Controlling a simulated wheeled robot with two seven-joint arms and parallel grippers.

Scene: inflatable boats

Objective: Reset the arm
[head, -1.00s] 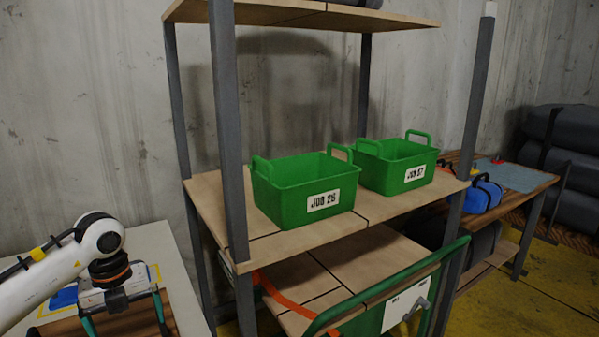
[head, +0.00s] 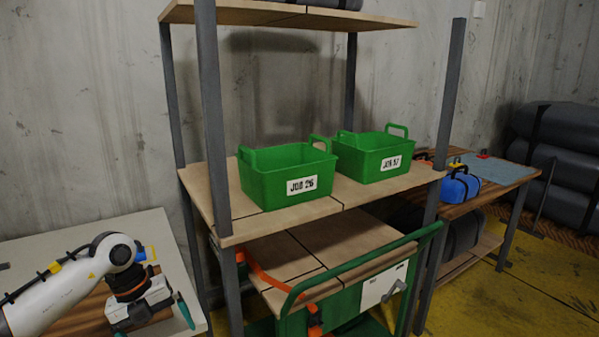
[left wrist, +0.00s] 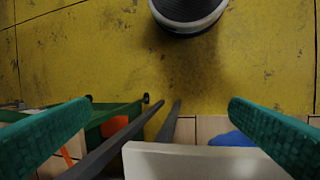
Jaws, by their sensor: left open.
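My left gripper (head: 152,322) is at the lower left of the head view, over or beside the near side of the pale table (head: 110,228). Its teal fingers are spread, with nothing seen between them. The left wrist view also shows the open left gripper (left wrist: 162,104), with yellow floor (left wrist: 100,50) and a pale table edge (left wrist: 200,163) beyond the fingers. My white left forearm reaches in from the left edge of the head view. My right gripper is in neither view.
A grey-post shelf (head: 210,110) stands right of my left arm. It holds two green bins, JOB 26 (head: 270,187) and JOB 57 (head: 365,163). A green cart (head: 345,315) stands at its lower level. A workbench (head: 470,205) with a blue bag (head: 461,188) is farther right.

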